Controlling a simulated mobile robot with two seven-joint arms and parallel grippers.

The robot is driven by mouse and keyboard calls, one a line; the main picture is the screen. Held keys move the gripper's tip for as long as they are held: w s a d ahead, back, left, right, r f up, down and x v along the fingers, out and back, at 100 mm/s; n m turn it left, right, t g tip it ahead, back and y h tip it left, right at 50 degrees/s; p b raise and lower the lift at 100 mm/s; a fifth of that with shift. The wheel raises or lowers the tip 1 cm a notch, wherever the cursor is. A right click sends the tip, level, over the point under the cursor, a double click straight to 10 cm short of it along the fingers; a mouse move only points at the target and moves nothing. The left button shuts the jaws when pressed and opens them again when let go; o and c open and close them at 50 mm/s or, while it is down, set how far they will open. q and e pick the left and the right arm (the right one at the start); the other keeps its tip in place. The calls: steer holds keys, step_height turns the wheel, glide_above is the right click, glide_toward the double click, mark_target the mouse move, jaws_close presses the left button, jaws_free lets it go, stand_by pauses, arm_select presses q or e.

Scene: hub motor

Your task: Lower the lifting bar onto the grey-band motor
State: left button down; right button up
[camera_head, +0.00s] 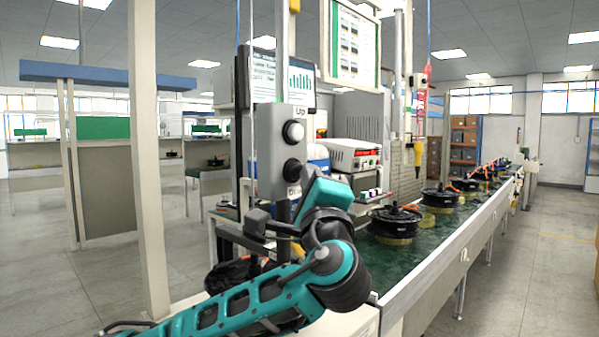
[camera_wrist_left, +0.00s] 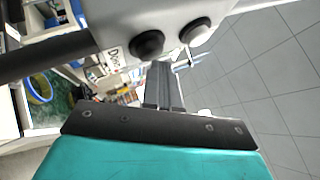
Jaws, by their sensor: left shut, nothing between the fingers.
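A grey control box (camera_head: 270,150) hangs in front of me with a white "Up" button (camera_head: 293,131) above a black button (camera_head: 292,170). My left gripper (camera_head: 283,208) is shut and empty just below the box. In the left wrist view its fingertips (camera_wrist_left: 160,66) appear close to the black button (camera_wrist_left: 147,43), with the white button (camera_wrist_left: 195,32) to the right; contact cannot be told. A black motor (camera_head: 394,222) sits on the green conveyor. A dark motor-like shape (camera_head: 233,271) is partly hidden behind my arm. I cannot identify the grey band or the lifting bar clearly.
The conveyor (camera_head: 470,216) runs back to the right with several motors. A white power unit (camera_head: 354,155) and a monitor (camera_head: 284,75) stand behind the box. A pale post (camera_head: 150,160) stands at left. The floor at right (camera_head: 545,260) is clear.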

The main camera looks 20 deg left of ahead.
arm_select(q)
steer(key=shift+s+d, duration=0.2)
steer(key=shift+d, duration=0.35)
steer(key=shift+s+d, duration=0.3)
steer(key=shift+d, duration=0.5)
steer(key=shift+s+d, duration=0.25)
steer(key=shift+d, duration=0.5)
steer(key=shift+s+d, duration=0.3)
steer(key=shift+d, duration=0.5)
